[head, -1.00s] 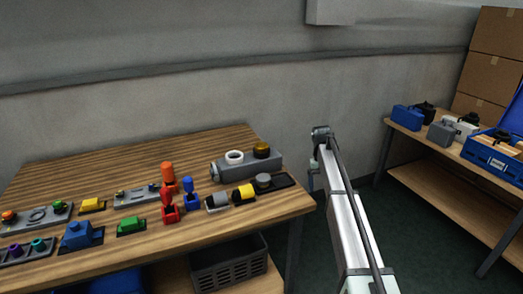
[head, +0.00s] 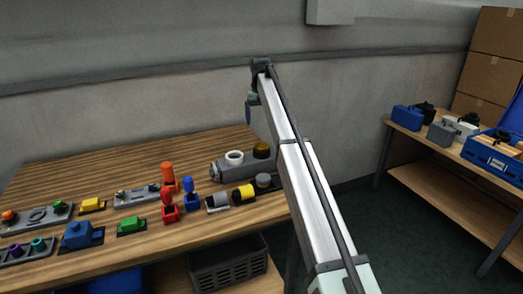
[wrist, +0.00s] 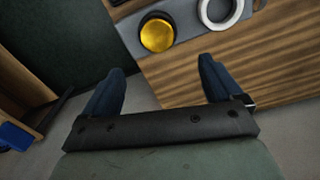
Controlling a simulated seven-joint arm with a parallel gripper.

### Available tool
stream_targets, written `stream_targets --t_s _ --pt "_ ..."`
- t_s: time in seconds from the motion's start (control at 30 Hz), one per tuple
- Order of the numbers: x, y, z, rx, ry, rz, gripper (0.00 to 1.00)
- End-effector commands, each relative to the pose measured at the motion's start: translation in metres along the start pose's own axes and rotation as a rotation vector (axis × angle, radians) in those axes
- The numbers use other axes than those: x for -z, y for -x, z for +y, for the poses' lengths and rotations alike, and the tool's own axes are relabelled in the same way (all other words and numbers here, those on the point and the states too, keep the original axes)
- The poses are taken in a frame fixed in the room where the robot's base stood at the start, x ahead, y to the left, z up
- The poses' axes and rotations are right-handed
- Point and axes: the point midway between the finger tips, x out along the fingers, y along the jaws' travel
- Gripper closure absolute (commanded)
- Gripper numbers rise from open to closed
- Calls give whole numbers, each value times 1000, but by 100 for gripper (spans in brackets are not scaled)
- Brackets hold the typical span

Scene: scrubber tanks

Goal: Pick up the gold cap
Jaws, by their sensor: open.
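The gold cap (head: 262,150) sits on the right end of a grey tank block (head: 232,170) at the back right of the wooden table. In the wrist view the gold cap (wrist: 157,33) is round and shiny with a dark rim, beside a white ring (wrist: 222,12) on the same block. My gripper (wrist: 162,75) is open and empty. Its two blue fingers are apart, with the cap beyond their tips and not between them. In the head view my gripper (head: 249,112) is raised above the table, close to the back wall and above the cap.
Several coloured parts, such as red pieces (head: 170,207) and a yellow cylinder (head: 243,193), stand on the table in front of and left of the block. A dark crate (head: 230,268) is below. A second table (head: 440,165) with boxes stands at right.

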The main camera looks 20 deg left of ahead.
Motion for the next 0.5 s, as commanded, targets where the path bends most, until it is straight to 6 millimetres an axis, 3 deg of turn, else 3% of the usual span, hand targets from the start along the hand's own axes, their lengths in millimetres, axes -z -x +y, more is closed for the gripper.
stream_targets --t_s 0.3,0.5 --pt "-1 -54 1 0 0 -1 8" --pt "-1 -64 1 0 -1 0 8"
